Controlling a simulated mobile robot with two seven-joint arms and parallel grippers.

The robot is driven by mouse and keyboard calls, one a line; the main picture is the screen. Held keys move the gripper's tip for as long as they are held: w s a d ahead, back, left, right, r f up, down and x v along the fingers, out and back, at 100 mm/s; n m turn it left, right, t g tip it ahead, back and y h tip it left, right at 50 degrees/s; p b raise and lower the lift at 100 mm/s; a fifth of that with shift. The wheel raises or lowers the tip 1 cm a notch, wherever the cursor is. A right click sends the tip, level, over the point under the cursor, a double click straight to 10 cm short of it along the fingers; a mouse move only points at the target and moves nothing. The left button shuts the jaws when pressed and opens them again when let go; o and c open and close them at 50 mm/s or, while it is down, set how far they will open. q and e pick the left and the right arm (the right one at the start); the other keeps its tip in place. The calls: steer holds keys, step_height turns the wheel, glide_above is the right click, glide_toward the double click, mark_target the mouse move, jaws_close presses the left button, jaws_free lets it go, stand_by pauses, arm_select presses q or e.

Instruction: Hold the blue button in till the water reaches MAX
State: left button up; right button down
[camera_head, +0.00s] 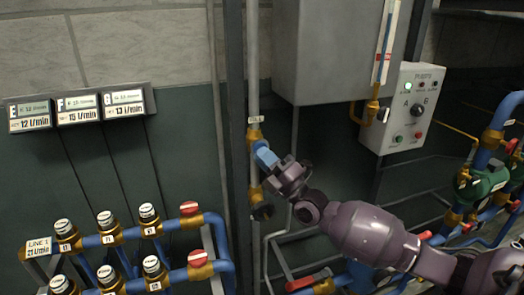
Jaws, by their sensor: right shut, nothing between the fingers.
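A blue part (265,156), which looks like the blue button, sits on a brass fitting on the pale vertical pipe left of centre. My right gripper (279,168) is shut with its tip up against the blue part or just in front of it; whether it presses the part in, I cannot tell. The gripper covers part of that fitting. An upright level gauge (385,45) stands in front of the grey tank (335,50). My left gripper is out of view.
A white control panel (403,108) with a lit green lamp and a knob is right of the tank. Three flow displays (78,108) hang at left above blue pipes with several valves (105,218). More pipes and a green valve body (483,184) are at right.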

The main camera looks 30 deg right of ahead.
stand_by(2.2)
stand_by(2.4)
stand_by(0.3)
steer(key=shift+s+a+p, duration=0.2)
steer(key=shift+s+p, duration=0.6)
steer(key=shift+s, duration=0.15)
